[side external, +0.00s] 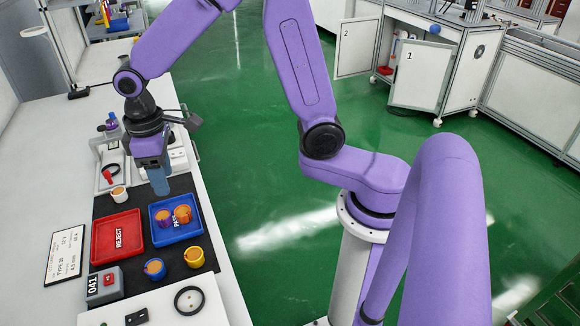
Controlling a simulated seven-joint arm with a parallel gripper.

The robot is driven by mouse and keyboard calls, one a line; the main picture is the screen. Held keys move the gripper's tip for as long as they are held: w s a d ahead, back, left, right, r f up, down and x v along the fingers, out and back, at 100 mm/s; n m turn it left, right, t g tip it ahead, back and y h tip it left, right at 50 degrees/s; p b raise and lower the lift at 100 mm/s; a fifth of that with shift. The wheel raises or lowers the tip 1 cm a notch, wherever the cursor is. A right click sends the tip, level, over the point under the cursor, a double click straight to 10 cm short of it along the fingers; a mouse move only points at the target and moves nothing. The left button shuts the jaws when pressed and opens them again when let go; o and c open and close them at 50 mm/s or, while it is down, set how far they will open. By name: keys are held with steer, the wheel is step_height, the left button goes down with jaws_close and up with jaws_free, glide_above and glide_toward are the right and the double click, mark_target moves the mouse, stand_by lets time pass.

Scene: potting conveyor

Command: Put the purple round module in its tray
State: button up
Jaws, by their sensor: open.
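A small round module that looks purple with an orange top (163,217) is in the blue tray (190,232), whose lettering is partly covered. An orange round module (182,213) is beside it in the same tray. The red tray (106,252), marked REJECT, lies to the left of the blue one. My gripper (160,190) points down with blue fingers just beyond the far edge of the blue tray. It is open, and I see nothing held in it. The gap between its fingers is hard to see from this side.
On the dark mat (182,281) stand a blue round module (154,269), a yellow one (194,258) and a white one (119,194), each with orange inside. A grey box marked 041 (104,286) is at the near left. A black ring (189,300) lies on a white plate nearby.

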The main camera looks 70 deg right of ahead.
steer(key=s+d+r+n, duration=0.1)
steer(key=s+d+n, duration=0.2)
steer(key=s, duration=0.9)
steer(key=s+d+r+n, duration=0.1)
steer(key=s+d+n, duration=0.2)
steer(key=s, duration=0.9)
steer(key=shift+s+d+r, duration=0.15)
steer(key=shift+s+d, duration=0.1)
steer(key=shift+d, duration=0.85)
